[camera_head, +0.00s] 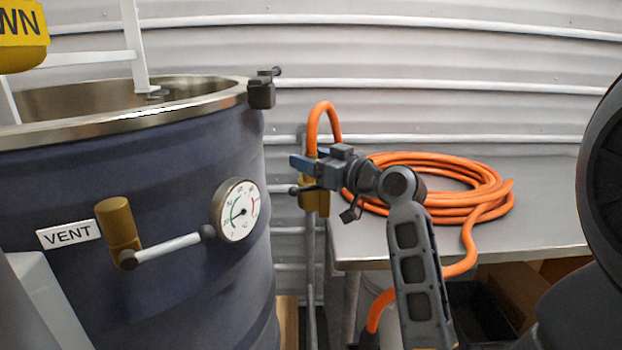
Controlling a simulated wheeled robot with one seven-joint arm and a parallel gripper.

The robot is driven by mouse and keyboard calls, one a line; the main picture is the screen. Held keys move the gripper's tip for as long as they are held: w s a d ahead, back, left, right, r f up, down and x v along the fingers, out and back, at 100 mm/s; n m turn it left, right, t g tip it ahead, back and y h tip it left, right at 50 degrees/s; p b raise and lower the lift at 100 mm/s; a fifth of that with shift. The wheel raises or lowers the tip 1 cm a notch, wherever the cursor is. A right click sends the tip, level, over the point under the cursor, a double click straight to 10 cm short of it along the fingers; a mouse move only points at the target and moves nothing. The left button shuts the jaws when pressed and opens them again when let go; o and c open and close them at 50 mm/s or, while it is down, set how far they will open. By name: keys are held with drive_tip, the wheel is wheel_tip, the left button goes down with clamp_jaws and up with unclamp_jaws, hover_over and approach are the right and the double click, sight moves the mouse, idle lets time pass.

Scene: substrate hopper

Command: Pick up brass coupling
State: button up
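A brass-coloured fitting (322,203) shows behind and below my gripper, near the top of a thin upright pipe and under the looped end of the orange hose. It is the brass piece nearest my gripper, but I cannot be sure it is the coupling. My gripper (312,178) reaches left from my arm and overlaps this fitting in the picture. A blue part shows at its left end.
The orange hose (440,160) lies coiled on a grey metal table (550,205), with a length hanging over its front edge. A large dark blue drum (170,285) stands at left with a gauge (236,210), a VENT label (69,233) and a brass-ended vent handle (118,225). A corrugated wall stands behind.

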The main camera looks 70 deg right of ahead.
drive_tip(key=c, duration=0.9)
drive_tip(key=shift+r, duration=0.2)
drive_tip(key=shift+r, duration=0.25)
wheel_tip(320, 180, up, 3)
drive_tip(key=shift+r, duration=0.2)
drive_tip(key=s+d+r, duration=0.2)
drive_tip(key=s, duration=0.1)
drive_tip(key=s+d+r+b, duration=0.1)
drive_tip(key=s+d+r, duration=0.1)
drive_tip(key=s+d, duration=0.1)
drive_tip(key=s+d+r+b, duration=0.1)
drive_tip(key=s+d+r, duration=0.1)
drive_tip(key=s, duration=0.1)
drive_tip(key=shift+d+r, duration=0.2)
drive_tip(key=shift+r, duration=0.2)
